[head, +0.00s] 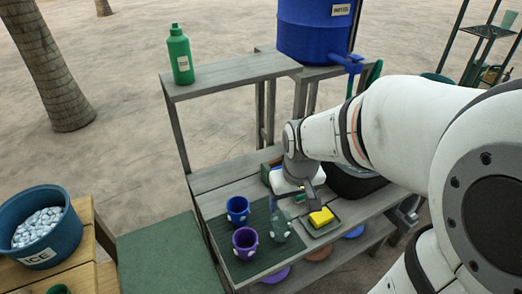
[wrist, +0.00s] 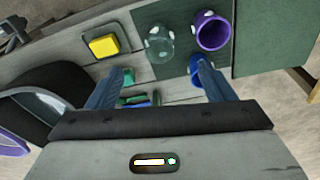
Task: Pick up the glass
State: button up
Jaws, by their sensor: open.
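The clear glass (head: 280,226) stands on the dark green mat (head: 222,232) on the grey bench, right of a purple cup (head: 245,242) and a blue cup (head: 238,209). In the wrist view the glass (wrist: 159,44) shows just beyond my fingertips, between their lines, beside the purple cup (wrist: 211,31). My gripper (wrist: 160,68) is open with nothing between its fingers. In the head view my gripper (head: 311,197) hangs over the bench, near the glass but apart from it; its fingers are partly hidden there.
A yellow sponge (head: 321,216) lies on a small tray right of the glass. A black basin (head: 350,182) sits behind it. A green bottle (head: 180,55) stands on the upper shelf near a blue water barrel (head: 312,30). An ice bucket (head: 38,228) is at left.

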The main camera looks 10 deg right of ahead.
jog(key=shift+o, duration=0.7)
jog(key=shift+n+g, duration=0.4)
jog(key=w+f, duration=0.2)
jog(key=w+f+p, duration=0.1)
jog(key=f, duration=0.1)
jog(key=shift+w+d+f, duration=0.1)
jog(key=shift+w+d, duration=0.05)
jog(key=shift+w, duration=0.25)
jog(key=n+p, duration=0.1)
jog(key=p, duration=0.1)
send_near(281, 223)
notch_tip(281, 223, up, 2)
jog(key=s, duration=0.2)
jog(key=shift+g, duration=0.4)
jog(key=shift+w+a+f+p, duration=0.1)
jog(key=shift+f+p, duration=0.1)
jog(key=shift+f, duration=1.15)
jog(key=shift+s+a+f+p, duration=0.1)
jog(key=shift+a+f+p, duration=0.1)
jog(key=shift+f, duration=1.15)
jog(key=shift+w+a+f+p, duration=0.1)
jog(key=shift+f+p, duration=0.1)
jog(key=shift+f, duration=1.15)
jog(key=shift+c, duration=0.3)
jog(key=c, duration=1.1)
jog(key=shift+r, duration=0.1)
